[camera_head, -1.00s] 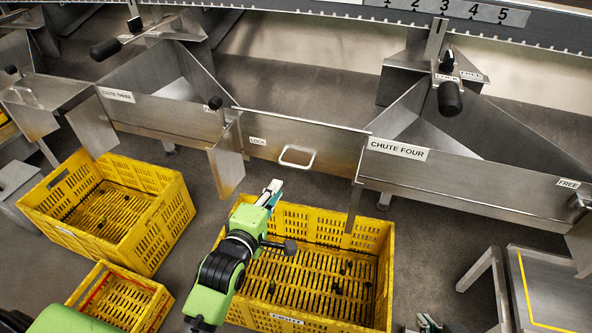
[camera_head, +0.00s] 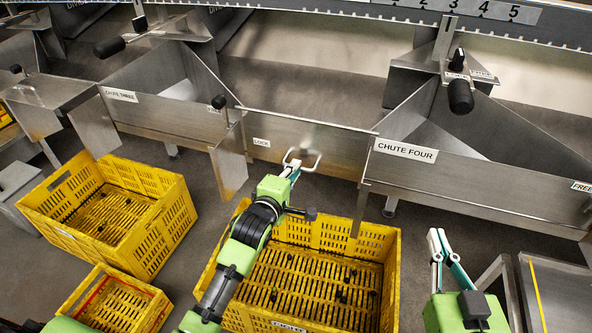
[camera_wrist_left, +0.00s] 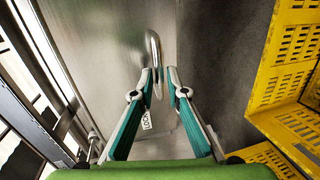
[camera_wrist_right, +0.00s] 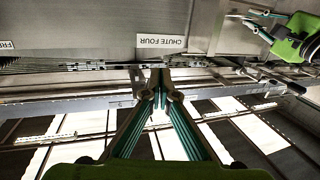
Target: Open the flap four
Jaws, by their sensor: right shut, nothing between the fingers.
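The metal flap panel (camera_head: 335,145) left of the CHUTE FOUR label (camera_head: 404,151) hangs closed, with a LOCK label at its left. Its pale loop handle (camera_head: 312,160) sticks out near the middle. My left gripper (camera_head: 293,166) is at the handle. In the left wrist view its fingers (camera_wrist_left: 160,80) are open, with the handle bar (camera_wrist_left: 153,50) reaching down between the tips; I cannot tell whether they touch it. My right gripper (camera_head: 437,234) is shut and empty, below the CHUTE FOUR label; its fingers (camera_wrist_right: 160,80) also show in the right wrist view.
A yellow crate (camera_head: 395,270) stands on the floor under my left arm. Another yellow crate (camera_head: 180,200) and a smaller one (camera_head: 150,305) stand at the left. A black-knobbed lever (camera_head: 460,95) stands behind chute four. A metal stand (camera_head: 565,290) is at the lower right.

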